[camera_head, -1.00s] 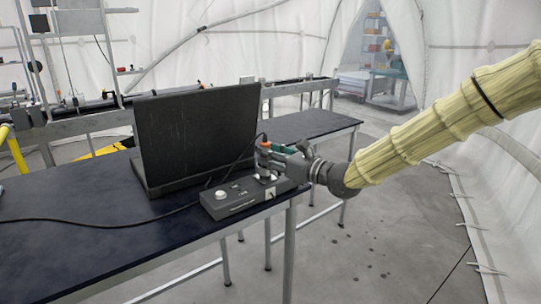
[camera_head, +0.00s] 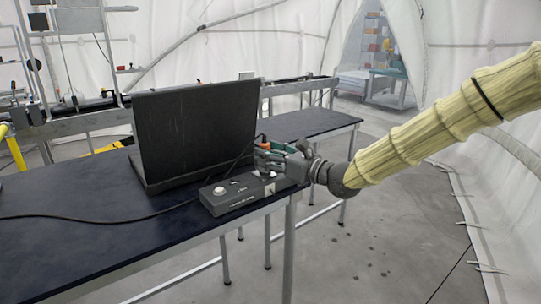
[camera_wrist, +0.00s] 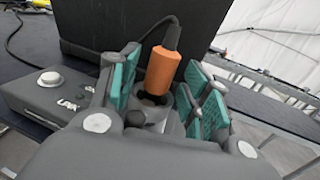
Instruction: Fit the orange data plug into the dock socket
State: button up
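The orange data plug (camera_wrist: 161,70) stands slightly tilted between my gripper's fingers, with a black cable leaving its top. In the head view only its orange top (camera_head: 261,138) shows. The dock (camera_head: 240,193) is a dark grey box with a white knob, at the table's right edge; it also shows in the wrist view (camera_wrist: 45,95). The plug's lower end meets a dark round opening in a grey collar (camera_wrist: 150,104); how deep it sits is hidden. My gripper (camera_wrist: 158,92) is open around the plug, its green-padded fingers apart on both sides.
A large black laptop-like screen (camera_head: 197,130) stands on the dark table (camera_head: 90,235) just behind the dock. A black cable (camera_head: 90,222) runs across the tabletop. The table's front left is otherwise clear. A metal frame bench (camera_head: 85,120) is behind.

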jog(key=shift+f, duration=0.1)
jog(key=v, duration=1.2)
dwell(0.4)
